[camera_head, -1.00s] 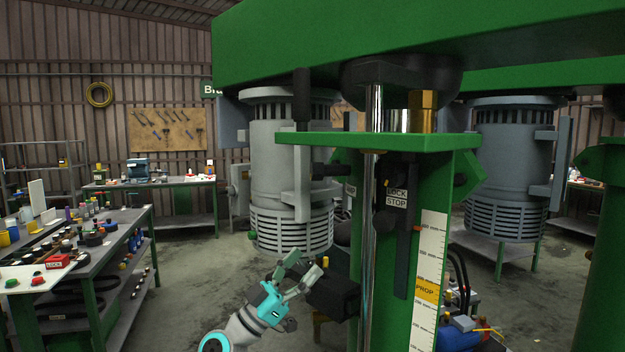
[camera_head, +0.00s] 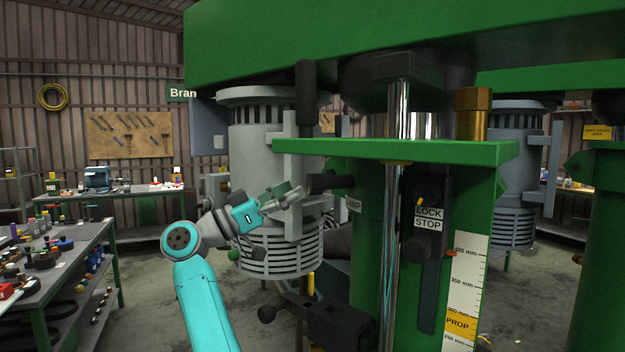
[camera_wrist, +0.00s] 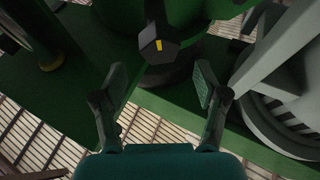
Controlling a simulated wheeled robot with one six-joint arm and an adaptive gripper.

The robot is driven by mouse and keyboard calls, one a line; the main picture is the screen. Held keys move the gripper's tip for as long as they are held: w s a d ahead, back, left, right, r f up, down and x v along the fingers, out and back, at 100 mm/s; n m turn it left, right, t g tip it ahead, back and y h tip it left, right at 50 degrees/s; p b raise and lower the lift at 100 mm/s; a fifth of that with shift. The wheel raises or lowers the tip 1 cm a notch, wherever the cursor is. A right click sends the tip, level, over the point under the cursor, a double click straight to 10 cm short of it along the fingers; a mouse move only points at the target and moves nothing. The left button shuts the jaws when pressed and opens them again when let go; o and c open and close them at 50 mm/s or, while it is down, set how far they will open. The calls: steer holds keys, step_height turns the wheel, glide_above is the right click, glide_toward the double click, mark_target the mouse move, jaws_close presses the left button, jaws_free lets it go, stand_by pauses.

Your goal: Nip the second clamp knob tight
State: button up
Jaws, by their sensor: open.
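A black clamp knob (camera_head: 322,183) sticks out to the left of the green column, beside a partly hidden label ending in "AMP". My gripper (camera_head: 291,194) is just left of it in the head view, pointing right and slightly up in front of the grey motor. Its two fingers are apart with nothing between them in the wrist view (camera_wrist: 162,80). There, a dark faceted knob end with a yellow mark (camera_wrist: 158,46) lies ahead, roughly centred between the fingers and apart from them. I cannot tell whether it is the same knob.
The grey motor (camera_head: 262,150) stands close behind my gripper. A green plate (camera_head: 420,151) overhangs the knob. A chrome rod (camera_head: 391,250) runs down the column. A bench (camera_head: 85,270) is at left.

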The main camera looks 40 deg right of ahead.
mark_target(309, 181)
steer(key=shift+x, duration=3.15)
steer(key=c, duration=1.1)
